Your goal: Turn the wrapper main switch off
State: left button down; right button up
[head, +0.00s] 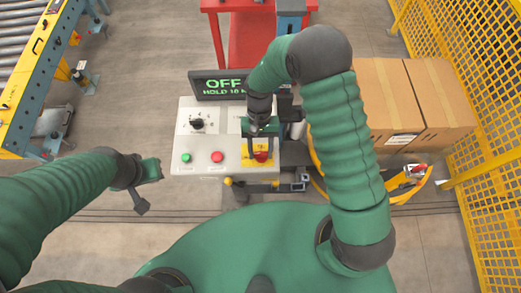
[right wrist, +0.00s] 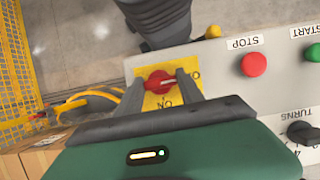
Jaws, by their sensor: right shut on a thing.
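The wrapper main switch, a red knob (right wrist: 158,81) on a yellow plate (right wrist: 152,101), is at the lower right of the control panel (head: 205,109). In the right wrist view its white mark points right, toward a label starting with "O" that is partly hidden by a finger. "ON" is printed below the knob. My right gripper (head: 261,154) is shut on the knob, one finger on each side. The display (head: 218,86) reads "OFF" and "HOLD 18", its right end hidden by my arm. My left gripper (head: 149,186) is apart from the panel, at its left; its jaw opening is unclear.
The panel also has a green start button (head: 186,157), a red stop button (head: 217,156) and a black turns dial (head: 197,123). Cardboard boxes (head: 433,95) and a yellow mesh fence (head: 489,215) are at right. A roller conveyor (head: 22,70) is at upper left.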

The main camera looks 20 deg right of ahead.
jog(key=shift+w+r, duration=0.1)
jog(key=shift+w, duration=0.2)
jog(key=o, duration=1.3)
pick_arm(q)
jog(key=shift+w+f, duration=0.1)
jog(key=shift+w, duration=0.25)
pick_arm(e)
jog(key=shift+o, duration=0.4)
jog(key=shift+w+d+r, duration=0.1)
jog(key=shift+r, duration=0.05)
pick_arm(q)
notch_tip(320, 180, down, 3)
jog(key=b, duration=0.3)
jog(key=shift+s+f, duration=0.15)
jog(key=shift+f, duration=0.05)
pick_arm(e)
jog(key=v, duration=1.6)
jog(key=shift+w, duration=0.3)
